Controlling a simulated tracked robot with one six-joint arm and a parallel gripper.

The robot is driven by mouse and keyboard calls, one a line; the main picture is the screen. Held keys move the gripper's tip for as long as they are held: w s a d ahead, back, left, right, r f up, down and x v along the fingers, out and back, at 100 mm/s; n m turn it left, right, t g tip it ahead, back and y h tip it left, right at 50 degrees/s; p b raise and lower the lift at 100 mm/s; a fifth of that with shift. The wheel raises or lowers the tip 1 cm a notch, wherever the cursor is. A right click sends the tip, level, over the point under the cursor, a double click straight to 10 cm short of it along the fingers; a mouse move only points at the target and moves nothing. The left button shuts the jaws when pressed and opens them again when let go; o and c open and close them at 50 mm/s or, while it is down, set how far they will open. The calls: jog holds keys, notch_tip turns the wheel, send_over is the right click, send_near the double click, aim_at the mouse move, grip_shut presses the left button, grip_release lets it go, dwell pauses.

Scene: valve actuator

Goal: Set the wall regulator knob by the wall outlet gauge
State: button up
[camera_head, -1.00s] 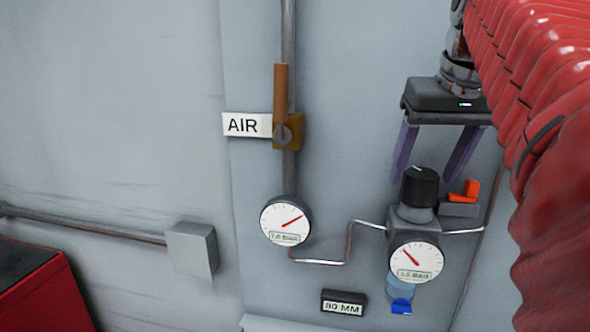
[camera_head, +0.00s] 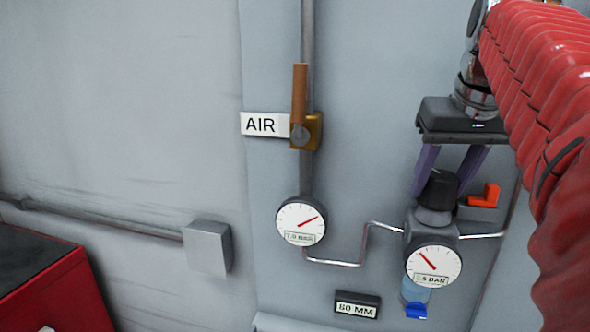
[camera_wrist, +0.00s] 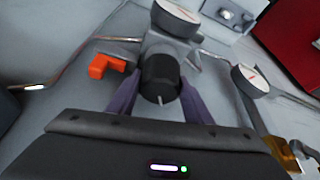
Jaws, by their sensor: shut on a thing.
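The black regulator knob (camera_head: 439,190) sits on top of the grey regulator body (camera_head: 418,233) on the wall. My gripper (camera_head: 447,180) comes down from above with its two purple fingers on either side of the knob, shut on it. The wrist view shows the knob (camera_wrist: 160,76) between the fingers, with a pale mark on it. The outlet gauge (camera_head: 434,265) on the regulator's front has a red needle pointing up and left; its label seems to read 3.5 BAR. The lower part of the knob stays visible below the fingers.
A second gauge (camera_head: 301,222) reading 7.0 BAR hangs left on the pipe. Above it are an orange-handled valve (camera_head: 299,95) and an AIR sign (camera_head: 265,124). An orange lever (camera_head: 486,196) is close right of the knob. A 60 MM or 80 MM label (camera_head: 357,306) is below.

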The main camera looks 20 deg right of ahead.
jog(key=c, duration=0.3)
jog(key=shift+m, duration=0.5)
jog(key=m+g+h, duration=0.1)
jog(key=m, duration=0.2)
jog(key=shift+w+a, duration=0.1)
jog(key=shift+m+g+h, duration=0.35)
jog(key=shift+m+h, duration=0.05)
jog(key=shift+m, duration=0.85)
jog(key=shift+m+g+h, duration=0.35)
jog(key=shift+m+h, duration=0.05)
jog(key=shift+m, duration=0.85)
jog(key=o, duration=1.1)
jog(key=shift+c, duration=0.2)
